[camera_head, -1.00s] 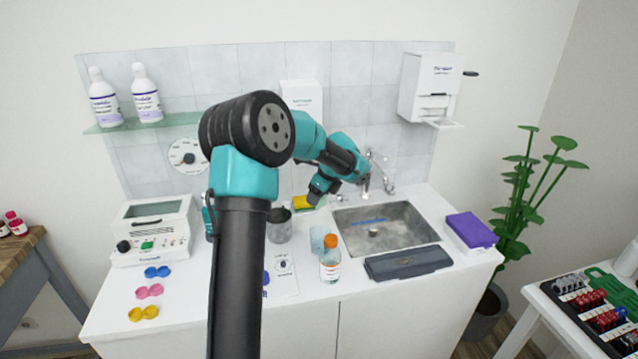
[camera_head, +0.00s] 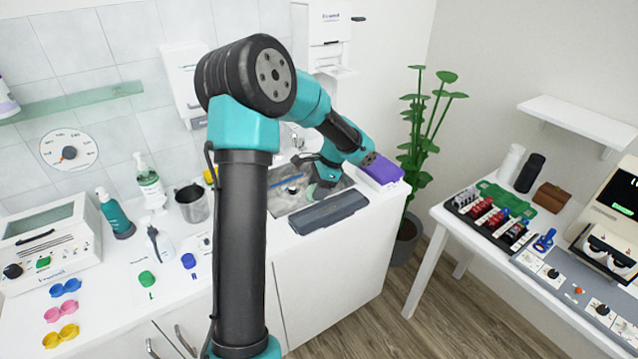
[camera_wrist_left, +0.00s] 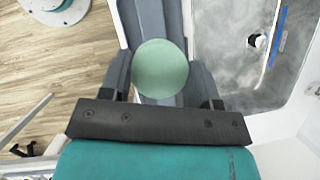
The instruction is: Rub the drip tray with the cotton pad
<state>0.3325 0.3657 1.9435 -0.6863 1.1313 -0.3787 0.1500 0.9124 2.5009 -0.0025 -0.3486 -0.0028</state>
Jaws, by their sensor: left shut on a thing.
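The drip tray (camera_head: 322,212) is long and dark grey, lying on the counter along the front of the sink. It also shows in the left wrist view (camera_wrist_left: 151,22), running away behind the pad. My left gripper (camera_head: 314,187) is low over the front of the sink area, close to the tray. In the left wrist view its fingers (camera_wrist_left: 160,72) are shut on the cotton pad (camera_wrist_left: 160,66), a round pale green disc that overlaps the tray. Whether the pad touches the tray I cannot tell. My right gripper is not in view.
The metal sink (camera_head: 285,196) is directly behind the tray. A purple box (camera_head: 382,170) stands to its right. A metal jug (camera_head: 191,204) and several bottles stand to the left. The counter's front edge drops to the floor just before the tray.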

